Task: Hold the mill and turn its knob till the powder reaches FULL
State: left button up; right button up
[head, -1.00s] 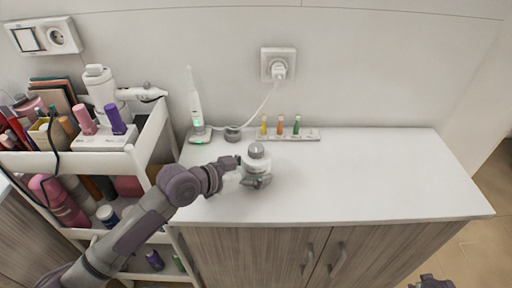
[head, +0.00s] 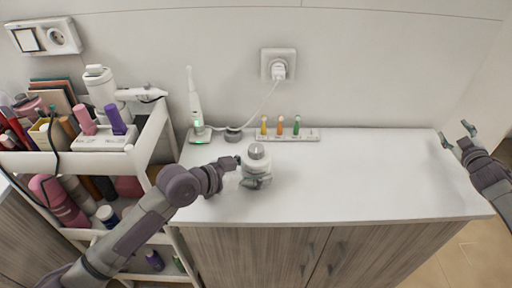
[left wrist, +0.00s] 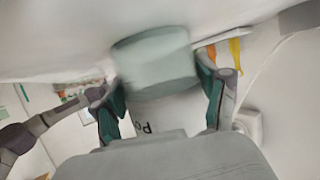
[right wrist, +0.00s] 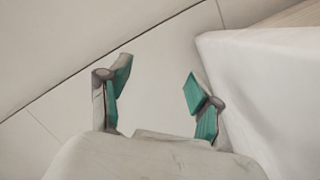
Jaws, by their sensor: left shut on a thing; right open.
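The mill (head: 256,158) is a white cylinder with a grey knob (head: 256,150) on top, upright at the front left of the white counter. My left gripper (head: 256,182) is shut on the mill's body. In the left wrist view the mill (left wrist: 157,65) sits between the two green-padded fingers, with part of some lettering showing below it. The powder level and the FULL mark cannot be made out. My right gripper (head: 458,138) is open and empty at the counter's right end, away from the mill. In the right wrist view its fingers (right wrist: 155,95) are apart.
A holder (head: 310,136) with several coloured vials stands at the back. An electric toothbrush (head: 195,103) on its charger and a small grey round piece (head: 233,134) are left of it. A loaded cart (head: 147,150) stands left. The counter's right half (head: 370,170) is clear.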

jog(key=w+a+r+y, duration=0.1)
jog(key=a+y, duration=0.1)
jog(key=a, duration=0.3)
jog(key=w+a+r+n+t+y, duration=0.1)
jog(key=a+y, duration=0.2)
jog(key=a, duration=0.1)
jog(key=w+a+r+n+y, duration=0.1)
jog(key=a+y, duration=0.1)
jog(key=a, duration=0.3)
jog(key=shift+a+r+t+y, duration=0.15)
jog(key=shift+a+t+y, duration=0.15)
jog(key=s+a+r+n+g+y, duration=0.1)
jog(key=a+n+g+y, duration=0.1)
jog(key=a+y, duration=0.35)
jog(key=s+a+r+n+g+y, duration=0.1)
jog(key=a+y, duration=0.2)
jog(key=a, duration=0.6)
jog(key=n+g+y, duration=0.5)
jog(key=n+g, duration=0.1)
jog(key=g, duration=1)
send_near(256, 147)
jog(key=a, duration=1)
jog(key=shift+s+f, duration=0.1)
jog(key=shift+s, duration=0.1)
jog(key=c, duration=1.2)
